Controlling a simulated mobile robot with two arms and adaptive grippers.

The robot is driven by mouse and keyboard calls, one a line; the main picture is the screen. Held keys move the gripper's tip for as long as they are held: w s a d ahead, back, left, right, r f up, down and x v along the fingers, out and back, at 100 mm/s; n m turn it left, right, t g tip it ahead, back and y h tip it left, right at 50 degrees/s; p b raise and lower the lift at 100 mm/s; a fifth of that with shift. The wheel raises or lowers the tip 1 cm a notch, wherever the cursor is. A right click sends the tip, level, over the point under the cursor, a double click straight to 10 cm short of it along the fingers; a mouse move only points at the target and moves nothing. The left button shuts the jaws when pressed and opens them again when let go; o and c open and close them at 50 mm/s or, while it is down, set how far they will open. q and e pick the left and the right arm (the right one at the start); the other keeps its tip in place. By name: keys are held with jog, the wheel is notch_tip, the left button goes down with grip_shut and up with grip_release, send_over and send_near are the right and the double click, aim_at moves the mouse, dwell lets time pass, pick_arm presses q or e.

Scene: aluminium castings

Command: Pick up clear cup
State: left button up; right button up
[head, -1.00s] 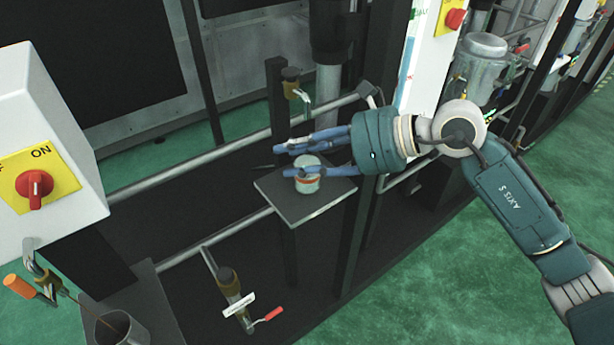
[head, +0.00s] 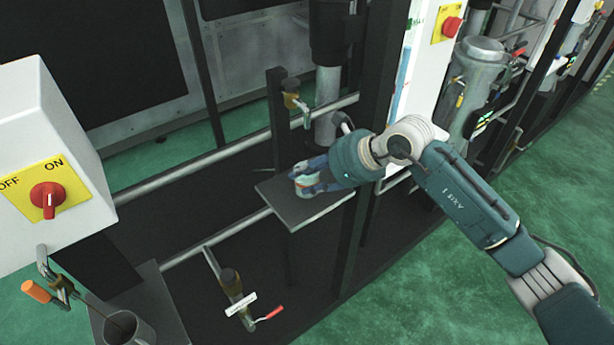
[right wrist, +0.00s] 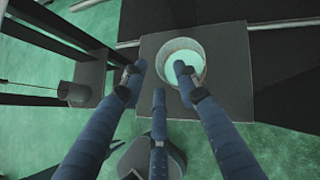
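The clear cup (head: 303,170) stands upright on a small grey shelf (head: 300,210) and is partly hidden by my right gripper's blue fingers. In the right wrist view the cup (right wrist: 196,47) shows as a round rim with a pale green inside, near the shelf's left side. My right gripper (head: 308,184) is right at the cup. In the right wrist view my right gripper (right wrist: 159,77) has its fingers spread apart, one fingertip overlapping the cup's opening and another to the left of it. I cannot tell whether a finger touches the cup. My left gripper is out of view.
A valve (head: 294,98) on a dark post stands behind the shelf. Metal rails (head: 190,165) run behind and left of it. A grey mug-like container (head: 125,328) sits at lower left, below a white switch box (head: 45,130). Green floor is open at right.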

jog(key=shift+w+a+f, duration=0.3)
jog(key=shift+a+f, duration=0.15)
jog(key=shift+f, duration=0.05)
grip_shut()
jog(key=shift+r, duration=0.2)
